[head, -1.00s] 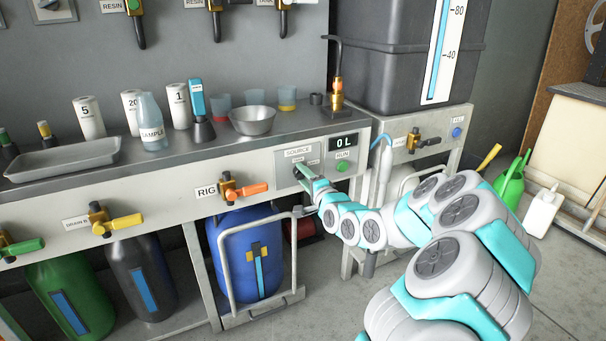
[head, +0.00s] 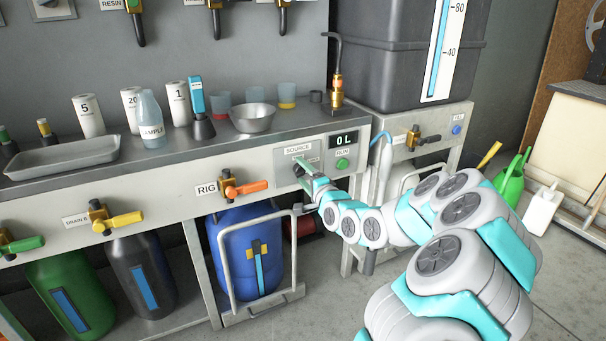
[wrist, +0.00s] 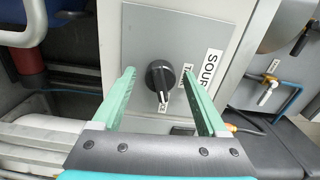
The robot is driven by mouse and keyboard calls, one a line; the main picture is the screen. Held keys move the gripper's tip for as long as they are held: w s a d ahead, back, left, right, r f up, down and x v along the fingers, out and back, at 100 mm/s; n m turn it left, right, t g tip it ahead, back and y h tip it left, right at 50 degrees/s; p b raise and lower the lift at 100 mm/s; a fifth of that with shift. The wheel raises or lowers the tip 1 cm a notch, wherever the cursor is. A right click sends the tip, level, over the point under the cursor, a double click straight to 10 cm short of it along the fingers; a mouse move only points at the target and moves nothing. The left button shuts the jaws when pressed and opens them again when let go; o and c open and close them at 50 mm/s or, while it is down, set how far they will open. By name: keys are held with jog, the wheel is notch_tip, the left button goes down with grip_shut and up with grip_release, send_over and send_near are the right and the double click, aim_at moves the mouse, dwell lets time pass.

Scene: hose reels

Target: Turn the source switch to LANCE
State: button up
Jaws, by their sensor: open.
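The source switch (wrist: 160,76) is a round black knob with a white pointer line, on a grey plate in the wrist view. Its pointer is toward the lower edge of that picture, near a partly hidden label. A second label reading TANK or similar (wrist: 190,92) and the SOURCE label (wrist: 211,68) lie to its right. My gripper (wrist: 164,74) is open, its two green fingers on either side of the knob with gaps between. In the head view my gripper (head: 302,168) is at the source panel (head: 284,172) and hides the knob.
A display reading 0 L (head: 343,141) and a green RUN button (head: 342,164) are right of the switch. The orange RIG valve handle (head: 248,187) juts out to its left. A metal bowl (head: 252,119) and cups stand on the counter above.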

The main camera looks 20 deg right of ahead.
jog(key=s+b, duration=0.1)
jog(key=s, duration=0.6)
jog(key=shift+s+d, duration=0.15)
jog(key=shift+s, duration=0.2)
jog(key=s+a+f+n+g+y, duration=0.1)
jog(key=s+a+f+n+g, duration=0.35)
jog(key=a, duration=0.25)
jog(key=s+a+f+n+g+y, duration=0.1)
jog(key=s+a+f+n+g, duration=0.2)
jog(key=s+a+n+g, duration=0.25)
jog(key=s+a+r+n+g+h, duration=0.1)
jog(key=s+a+n+g, duration=0.1)
jog(key=s, duration=0.9)
jog(key=s+a+n+g, duration=0.2)
jog(key=s+a+g, duration=0.1)
jog(key=s, duration=0.8)
jog(key=s+a+r+n+g+h, duration=0.1)
jog(key=s+g, duration=0.3)
jog(key=s, duration=0.8)
jog(key=shift+a+r+n+g+h, duration=0.3)
jog(key=shift+a+n+g, duration=0.1)
jog(key=shift+a+n, duration=0.45)
